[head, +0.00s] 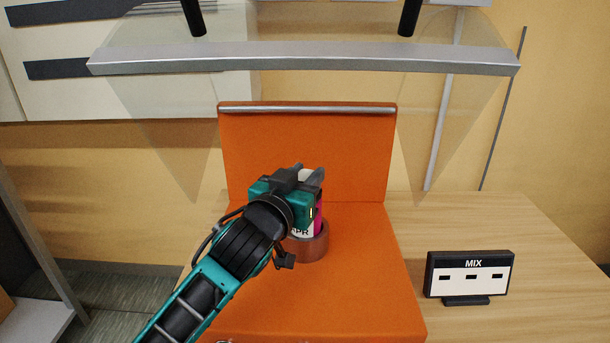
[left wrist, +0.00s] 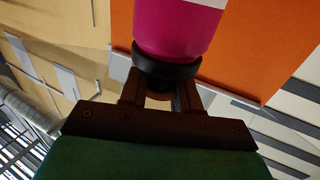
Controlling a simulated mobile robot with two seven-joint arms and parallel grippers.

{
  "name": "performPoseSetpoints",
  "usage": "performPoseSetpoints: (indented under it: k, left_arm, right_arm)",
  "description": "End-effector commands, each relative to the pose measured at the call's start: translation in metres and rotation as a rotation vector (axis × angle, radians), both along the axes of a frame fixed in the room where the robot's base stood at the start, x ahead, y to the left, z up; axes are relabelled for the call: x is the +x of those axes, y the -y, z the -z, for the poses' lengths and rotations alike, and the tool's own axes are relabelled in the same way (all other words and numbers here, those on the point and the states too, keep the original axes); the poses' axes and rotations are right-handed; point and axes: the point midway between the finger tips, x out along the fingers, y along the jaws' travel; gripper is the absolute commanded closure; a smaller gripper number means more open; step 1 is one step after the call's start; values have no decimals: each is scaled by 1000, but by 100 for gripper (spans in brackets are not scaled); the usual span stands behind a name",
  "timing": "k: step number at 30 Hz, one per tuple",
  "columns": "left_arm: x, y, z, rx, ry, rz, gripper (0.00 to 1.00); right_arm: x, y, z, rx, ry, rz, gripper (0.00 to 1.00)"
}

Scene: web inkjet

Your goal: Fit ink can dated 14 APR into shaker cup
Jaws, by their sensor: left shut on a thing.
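The ink can (head: 319,203) is magenta with a white label; only the letters "PR" show, the rest of the date is hidden. My left gripper (head: 312,174) is shut on its upper end. In the left wrist view the gripper's fingers (left wrist: 160,98) close around the dark neck below the magenta body of the can (left wrist: 178,28). The reddish-brown shaker cup (head: 310,248) stands on the orange surface, directly under the can. The can's lower end meets the cup's rim area; I cannot tell how deep it sits. My right gripper is out of view.
The orange stand (head: 370,290) has an upright back panel (head: 300,150) behind the cup. A "MIX" display (head: 469,276) stands on the wooden table (head: 500,225) at right. A clear shield with a metal bar (head: 300,60) hangs above. The orange surface right of the cup is free.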

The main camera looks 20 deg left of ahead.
Motion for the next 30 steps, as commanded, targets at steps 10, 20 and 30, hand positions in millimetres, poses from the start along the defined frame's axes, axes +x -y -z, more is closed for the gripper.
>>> performPoseSetpoints:
  k: [10, 20, 30]
  left_arm:
    - [0, 0, 8, 0, 4, 0, 100]
    - [0, 0, 16, 0, 3, -1, 100]
    - [0, 0, 16, 0, 1, -1, 39]
  right_arm:
    - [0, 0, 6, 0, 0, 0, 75]
    - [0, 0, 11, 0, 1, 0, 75]
    - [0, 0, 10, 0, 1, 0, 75]
